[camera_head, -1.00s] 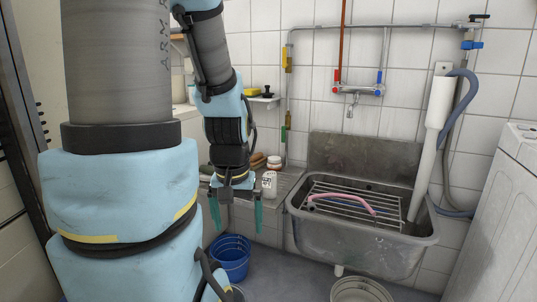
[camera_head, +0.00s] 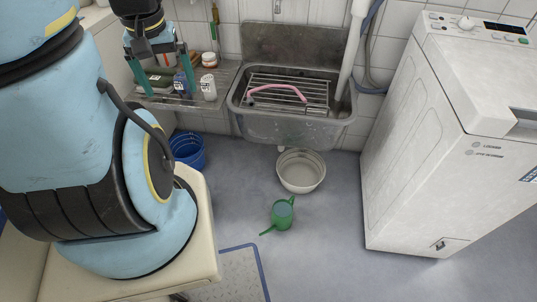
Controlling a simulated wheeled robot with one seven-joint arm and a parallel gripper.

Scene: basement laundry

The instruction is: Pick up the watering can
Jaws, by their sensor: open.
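The green watering can (camera_head: 282,214) stands on the grey floor in front of the sink, its spout pointing to the lower left. My gripper (camera_head: 162,91) is at the upper left, in front of the shelf beside the sink. Its two teal fingers are spread apart with nothing held between them. It is well above and to the left of the watering can, far from it.
A pale round basin (camera_head: 301,171) sits on the floor behind the can. A blue bucket (camera_head: 187,150) stands under the shelf (camera_head: 223,75). The metal sink (camera_head: 289,127) is behind, and a white washing machine (camera_head: 420,170) is at right. Floor around the can is mostly clear.

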